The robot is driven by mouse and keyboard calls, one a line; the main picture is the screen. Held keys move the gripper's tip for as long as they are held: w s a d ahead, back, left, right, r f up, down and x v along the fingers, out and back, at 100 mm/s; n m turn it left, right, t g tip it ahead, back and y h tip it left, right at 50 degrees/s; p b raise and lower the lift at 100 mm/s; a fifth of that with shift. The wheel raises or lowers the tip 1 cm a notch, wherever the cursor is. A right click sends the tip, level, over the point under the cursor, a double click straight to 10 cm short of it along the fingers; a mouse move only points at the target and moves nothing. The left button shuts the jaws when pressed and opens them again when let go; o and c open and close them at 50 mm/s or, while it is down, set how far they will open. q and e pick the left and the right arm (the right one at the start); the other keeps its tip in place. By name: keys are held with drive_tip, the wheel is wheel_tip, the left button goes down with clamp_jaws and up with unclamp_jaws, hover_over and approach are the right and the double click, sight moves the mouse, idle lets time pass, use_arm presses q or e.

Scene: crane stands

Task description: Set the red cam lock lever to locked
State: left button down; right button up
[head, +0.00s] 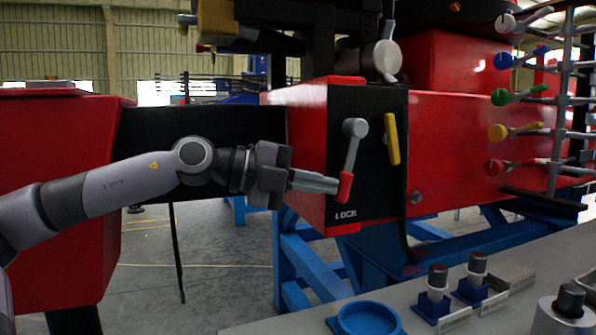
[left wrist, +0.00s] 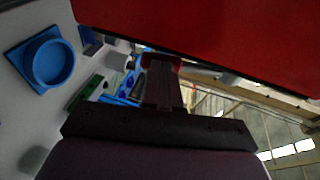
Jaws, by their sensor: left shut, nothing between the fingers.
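The cam lock lever is a grey arm (head: 352,152) with a red tip (head: 345,187), on the black panel (head: 374,190) of a red housing. It hangs down from its round pivot, leaning slightly left, with the tip just above the white word LOCK (head: 346,215). My left gripper (head: 334,185) comes from the left, shut and empty, its fingertips at the left side of the red tip; I cannot tell whether they touch. In the left wrist view the shut fingers (left wrist: 162,88) end at a red piece (left wrist: 160,61), seemingly the tip. My right gripper is not in view.
A yellow handle (head: 391,139) is right of the lever on the same panel. Several coloured levers stand on a rack at the right. A grey bench with a blue ring holder (head: 368,319) and black-topped knobs is in front. Blue stand beams (head: 300,262) are below the housing.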

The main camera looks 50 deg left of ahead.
use_arm(q)
drive_tip(key=w+t+b, duration=0.1)
drive_tip(key=w+f+t+h+b, duration=0.1)
drive_tip(key=shift+d+f+b, duration=0.1)
drive_tip(key=shift+d+b, duration=0.3)
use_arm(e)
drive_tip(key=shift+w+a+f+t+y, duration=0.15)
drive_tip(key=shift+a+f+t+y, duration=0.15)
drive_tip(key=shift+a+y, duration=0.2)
